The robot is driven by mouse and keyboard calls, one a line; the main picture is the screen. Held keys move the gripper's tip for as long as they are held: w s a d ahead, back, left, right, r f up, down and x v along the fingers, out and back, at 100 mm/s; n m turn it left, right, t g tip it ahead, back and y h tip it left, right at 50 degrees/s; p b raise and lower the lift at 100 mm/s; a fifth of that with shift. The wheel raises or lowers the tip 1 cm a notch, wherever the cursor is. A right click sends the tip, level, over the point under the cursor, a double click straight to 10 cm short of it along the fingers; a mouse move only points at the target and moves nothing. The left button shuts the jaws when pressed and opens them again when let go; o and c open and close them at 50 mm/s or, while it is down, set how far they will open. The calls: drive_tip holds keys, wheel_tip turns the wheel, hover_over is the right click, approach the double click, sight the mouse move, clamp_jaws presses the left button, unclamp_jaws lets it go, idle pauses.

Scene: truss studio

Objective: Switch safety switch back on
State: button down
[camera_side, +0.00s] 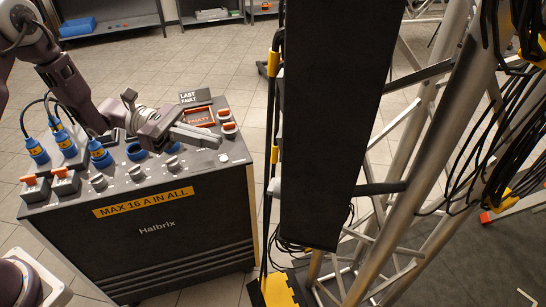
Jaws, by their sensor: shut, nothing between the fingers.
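The dark distribution box (155,228) labelled "Halbrix" stands on the floor at the left. Its top carries safety switches with orange levers. Two sit at its left end, the outer switch (33,187) and the inner switch (65,180). Two more sit at the right end, the far switch (224,115) and the near switch (229,128). I cannot tell which lever is off. My gripper (218,141) is shut and empty above the right part of the top, its tips close to the near right switch. Whether it touches anything is unclear. The gripper hides part of the top.
A "LAST FAULT" sign (194,97) and an orange "FAULTY" tray (200,117) lie behind my gripper. A tall black panel (325,120) and metal truss (430,150) stand to the right.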

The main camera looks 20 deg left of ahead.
drive_tip(key=shift+d, duration=0.1)
drive_tip(key=x, duration=1.4)
drive_tip(key=shift+d, duration=0.15)
drive_tip(key=shift+f, duration=0.1)
drive_tip(key=s+a+f, duration=0.1)
drive_tip(key=s+a, duration=0.1)
drive_tip(key=a, duration=1.1)
drive_tip(key=shift+a+f, duration=0.4)
drive_tip(key=shift+s, duration=0.1)
